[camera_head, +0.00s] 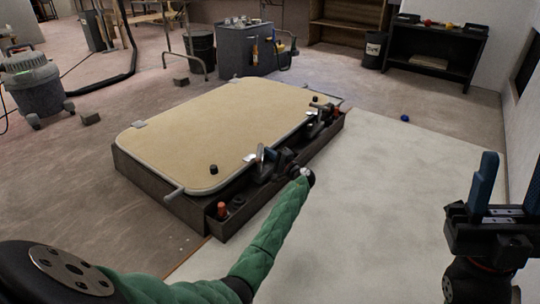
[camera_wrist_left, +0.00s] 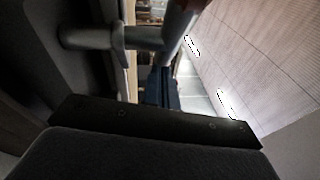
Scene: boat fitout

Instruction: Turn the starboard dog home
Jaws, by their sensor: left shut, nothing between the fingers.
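A tan hatch lid (camera_head: 200,130) with a pale metal rim lies on a dark raised frame (camera_head: 150,180). A grey lever-like dog (camera_head: 175,192) sticks out at its near corner; I cannot tell for sure which dog is the starboard one. My left gripper (camera_head: 262,156) is shut and empty at the lid's right edge, over the side tray. In the left wrist view a grey metal bar with a crosspiece (camera_wrist_left: 120,38) is close to the dark fingers (camera_wrist_left: 160,90); contact is unclear. My right gripper (camera_head: 510,180) is open and empty at the right.
A dark side tray (camera_head: 225,228) along the lid holds a red-orange item (camera_head: 221,210) and other parts. A grey cart (camera_head: 245,50), a bin (camera_head: 375,50) and a shelf (camera_head: 436,55) stand behind.

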